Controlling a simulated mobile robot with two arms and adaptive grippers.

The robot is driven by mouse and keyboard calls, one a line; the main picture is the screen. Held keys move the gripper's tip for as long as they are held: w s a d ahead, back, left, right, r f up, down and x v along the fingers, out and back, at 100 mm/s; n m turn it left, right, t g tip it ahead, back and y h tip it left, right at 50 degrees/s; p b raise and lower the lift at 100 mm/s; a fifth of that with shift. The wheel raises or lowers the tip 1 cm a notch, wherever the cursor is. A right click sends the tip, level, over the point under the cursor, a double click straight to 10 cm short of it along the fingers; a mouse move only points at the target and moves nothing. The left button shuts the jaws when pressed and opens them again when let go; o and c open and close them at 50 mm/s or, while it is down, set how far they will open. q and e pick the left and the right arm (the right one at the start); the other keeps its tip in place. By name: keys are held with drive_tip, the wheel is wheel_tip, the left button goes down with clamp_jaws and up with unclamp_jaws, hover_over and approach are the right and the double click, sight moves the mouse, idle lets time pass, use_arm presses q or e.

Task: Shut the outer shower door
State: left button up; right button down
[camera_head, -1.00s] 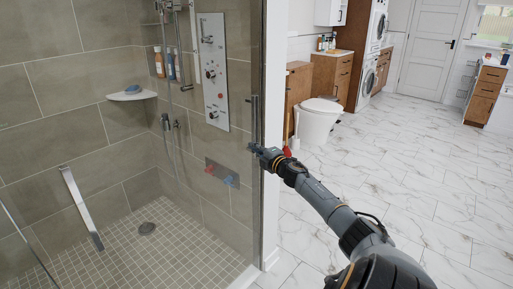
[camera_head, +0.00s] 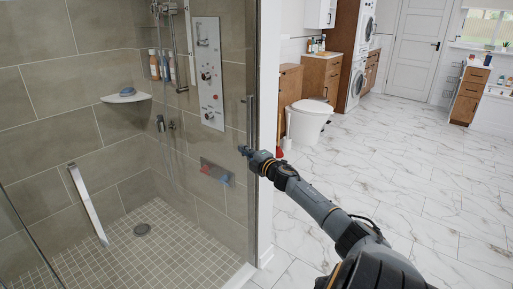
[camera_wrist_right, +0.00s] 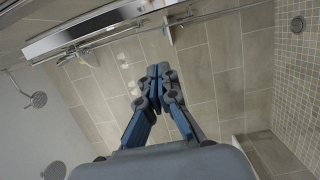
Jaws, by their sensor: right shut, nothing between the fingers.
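A clear glass shower door panel (camera_head: 235,60) stands at the right side of the shower, seen at a steep angle. A vertical metal handle (camera_head: 250,118) shows near its edge. My right gripper (camera_head: 243,151) is shut and empty, just below and left of the handle; I cannot tell whether it touches the glass. In the right wrist view its closed fingers (camera_wrist_right: 158,76) point at the tiled shower wall with nothing between them. Another glass edge (camera_head: 32,237) shows at the lower left, and a slanted chrome bar (camera_head: 88,204) stands near it. My left gripper is out of view.
Inside the shower are a control panel (camera_head: 208,75), a corner shelf (camera_head: 126,98) and a floor drain (camera_head: 142,230). To the right stand a toilet (camera_head: 307,120), a red-and-white brush or plunger (camera_head: 280,150) and wooden cabinets (camera_head: 327,72). The marble floor (camera_head: 430,160) is largely clear.

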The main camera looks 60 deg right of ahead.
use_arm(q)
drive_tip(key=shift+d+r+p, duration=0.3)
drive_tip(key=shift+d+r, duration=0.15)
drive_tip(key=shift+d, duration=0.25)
use_arm(e)
drive_tip(key=v, duration=0.8)
drive_tip(key=shift+d+f, duration=0.35)
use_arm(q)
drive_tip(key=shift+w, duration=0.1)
use_arm(e)
drive_tip(key=shift+s+f, duration=0.15)
